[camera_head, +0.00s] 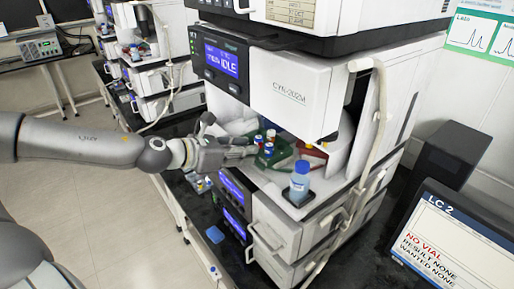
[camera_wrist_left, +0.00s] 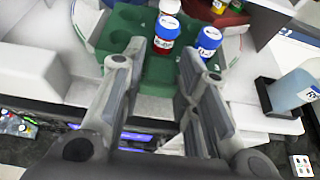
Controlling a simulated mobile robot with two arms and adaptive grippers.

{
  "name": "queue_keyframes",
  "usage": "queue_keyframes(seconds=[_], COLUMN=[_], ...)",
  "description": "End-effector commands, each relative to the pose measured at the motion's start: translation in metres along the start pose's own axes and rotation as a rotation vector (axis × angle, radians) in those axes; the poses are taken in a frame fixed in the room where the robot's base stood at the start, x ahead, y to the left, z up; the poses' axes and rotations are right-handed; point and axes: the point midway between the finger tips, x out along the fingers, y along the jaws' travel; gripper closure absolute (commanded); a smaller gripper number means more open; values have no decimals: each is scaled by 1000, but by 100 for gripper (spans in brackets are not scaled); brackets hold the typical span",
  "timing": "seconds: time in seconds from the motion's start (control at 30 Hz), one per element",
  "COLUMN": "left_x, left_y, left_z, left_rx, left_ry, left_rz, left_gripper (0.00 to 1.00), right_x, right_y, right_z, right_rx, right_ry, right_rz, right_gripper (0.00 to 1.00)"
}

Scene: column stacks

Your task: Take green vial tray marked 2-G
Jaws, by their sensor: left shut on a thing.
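A green vial tray (camera_head: 280,152) sits on the open shelf of the LC instrument, holding a few vials with blue or white caps and red contents. It also shows in the left wrist view (camera_wrist_left: 158,72), with empty round holes at its left side. I cannot read its marking. My left gripper (camera_head: 250,150) reaches in from the left at the tray's near side. In the left wrist view my left gripper's fingers (camera_wrist_left: 155,66) stand either side of the tray's near part, shut on it. My right gripper is not in view.
A red tray (camera_head: 313,153) lies right of the green one. A blue-capped bottle (camera_head: 300,183) stands in a dark holder at the shelf's front right. The instrument's raised front housing (camera_head: 290,95) overhangs the shelf. A screen (camera_head: 445,240) is at lower right.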

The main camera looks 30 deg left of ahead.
Motion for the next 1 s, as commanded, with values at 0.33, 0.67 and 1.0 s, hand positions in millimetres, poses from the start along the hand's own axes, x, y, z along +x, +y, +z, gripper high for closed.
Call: queue_keyframes(seconds=[0.33, 0.67, 1.0], left_x=[-3, -17, -39], left_y=[-1, -1, -4], left_z=[4, 32, 61], left_rx=[2, 7, 2], left_ry=[-3, -4, -2], left_rz=[0, 2, 1], left_gripper=[96, 96, 96], right_x=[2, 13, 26], right_y=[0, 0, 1], right_z=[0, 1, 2], right_rx=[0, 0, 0], right_ry=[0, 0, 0], right_rz=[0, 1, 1], right_gripper=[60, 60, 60])
